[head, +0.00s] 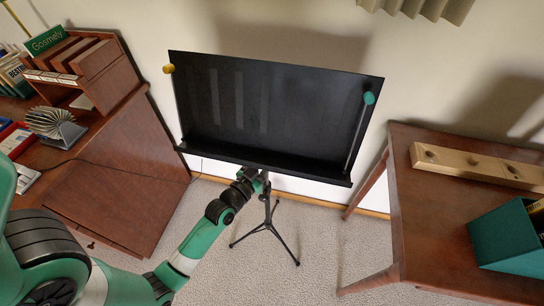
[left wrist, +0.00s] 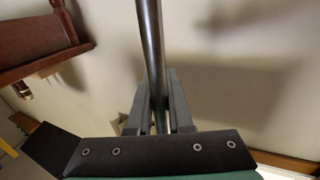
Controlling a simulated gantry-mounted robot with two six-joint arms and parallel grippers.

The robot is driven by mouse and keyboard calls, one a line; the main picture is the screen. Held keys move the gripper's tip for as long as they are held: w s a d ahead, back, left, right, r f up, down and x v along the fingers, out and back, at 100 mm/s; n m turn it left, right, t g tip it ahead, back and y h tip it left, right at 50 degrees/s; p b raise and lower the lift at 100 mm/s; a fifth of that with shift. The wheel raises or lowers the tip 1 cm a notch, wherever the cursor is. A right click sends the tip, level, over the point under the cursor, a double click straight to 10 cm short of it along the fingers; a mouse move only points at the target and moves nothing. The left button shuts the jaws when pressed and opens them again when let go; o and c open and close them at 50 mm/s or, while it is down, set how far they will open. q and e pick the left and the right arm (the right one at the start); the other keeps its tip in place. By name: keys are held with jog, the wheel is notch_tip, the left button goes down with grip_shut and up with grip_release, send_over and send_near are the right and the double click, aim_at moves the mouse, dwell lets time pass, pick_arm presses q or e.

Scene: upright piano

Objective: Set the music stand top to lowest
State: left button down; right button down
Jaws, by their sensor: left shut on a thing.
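The black music stand top (head: 270,100) stands tilted in the middle of the head view, with a lip along its lower edge. Below it, a thin dark pole (head: 267,207) runs down to tripod legs (head: 264,228) on the carpet. My left gripper (head: 264,178) is just under the stand top, at the pole. In the left wrist view the pole (left wrist: 151,50) passes between the two fingers of my left gripper (left wrist: 158,112), which is shut on it. The fingertips are partly hidden under the stand top in the head view. My right gripper is in neither view.
A yellow knob (head: 168,69) and a teal knob (head: 369,98) sit at the stand top's sides. A wooden desk (head: 125,185) with books is at left. A wooden table (head: 430,215) with a teal box (head: 505,238) is at right. Carpet lies between.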

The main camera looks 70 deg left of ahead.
pick_arm(q)
jog(key=c, duration=1)
grip_release()
jog(key=shift+f, duration=0.4)
jog(key=shift+o, duration=0.9)
jog(key=shift+r, duration=0.15)
jog(key=b+v, duration=0.2)
jog(key=v, duration=0.9)
jog(key=shift+s+d, duration=0.15)
jog(key=shift+s, duration=0.15)
